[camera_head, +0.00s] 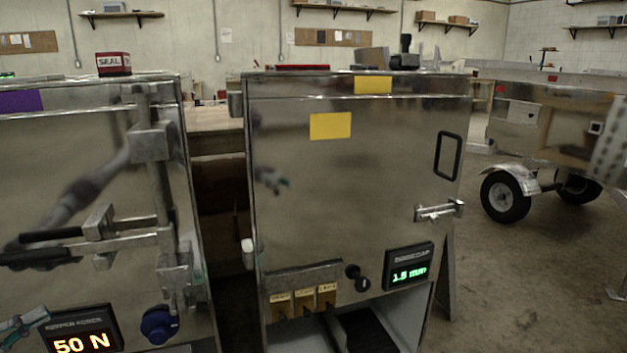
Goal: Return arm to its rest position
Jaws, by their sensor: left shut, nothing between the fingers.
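My left gripper (38,318) shows small at the bottom left edge, in front of the left steel cabinet (75,150) and beside its "50 N" display (82,342). Its fingers are shut, with nothing seen between them. Most of my left arm is out of the picture. Blurred reflections of an arm and gripper show on the polished doors of both cabinets. My right gripper is not in view.
The left cabinet carries a clamp lever (85,240) and a blue knob (160,324). A right steel cabinet (350,190) has a "1.5 mm" display (409,268) and an open lower bay. A trailer (545,125) stands at the right. Floor between is clear.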

